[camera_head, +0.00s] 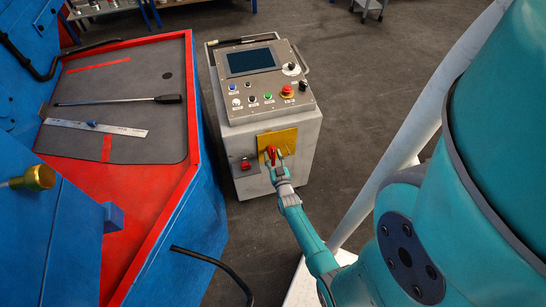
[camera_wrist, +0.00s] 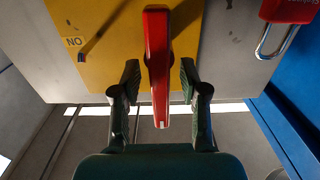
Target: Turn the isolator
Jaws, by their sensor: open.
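The isolator is a red handle (camera_head: 270,153) on a yellow plate (camera_head: 289,137) on the front of a grey control cabinet. In the wrist view the red handle (camera_wrist: 158,60) stands nearly upright in the picture, with a small white mark at its lower end. The yellow plate (camera_wrist: 100,20) carries a label reading "NO". My gripper (camera_wrist: 160,82) is open, with one finger on each side of the handle and a visible gap on both sides. In the head view my gripper (camera_head: 276,161) is at the plate and partly covers the handle.
A red padlock (camera_wrist: 290,12) hangs beside the plate; it also shows in the head view (camera_head: 246,163). The cabinet's sloped panel (camera_head: 265,85) has a screen and several buttons. A blue and red machine (camera_head: 150,215) stands close on the left. Grey floor (camera_head: 400,60) is open behind.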

